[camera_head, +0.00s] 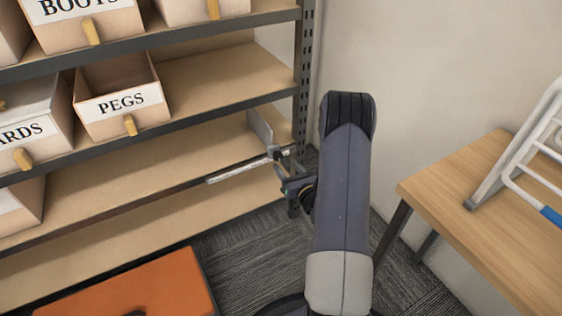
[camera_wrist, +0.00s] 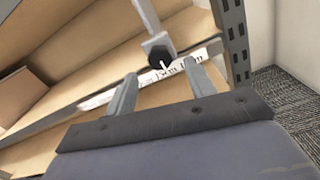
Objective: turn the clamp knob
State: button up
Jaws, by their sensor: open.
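The clamp shows in the wrist view as a grey metal bar (camera_wrist: 147,15) with a dark faceted knob (camera_wrist: 159,54) at its end; a thin white pin or mark shows on the knob. In the head view a grey plate of the clamp (camera_head: 260,127) stands at the shelf's right end, with the small dark knob (camera_head: 274,153) below it. My gripper (camera_wrist: 160,70) is open, its two fingers apart, with the knob just beyond and between the fingertips. I cannot tell whether a finger touches it. In the head view my gripper (camera_head: 281,176) is small and partly hidden by my arm.
A white printed strip (camera_head: 245,167) runs along the shelf edge behind the knob. The shelf's upright post (camera_head: 302,75) stands close at the right. Labelled bins, including PEGS (camera_head: 120,103), sit at left. An orange box (camera_head: 150,288) lies below; a wooden table (camera_head: 490,220) stands right.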

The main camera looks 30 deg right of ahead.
aim_at(279, 158)
jog(key=shift+w+a+b, duration=0.1)
jog(key=shift+w+b, duration=0.2)
jog(key=shift+w, duration=2.1)
jog(key=c, duration=1)
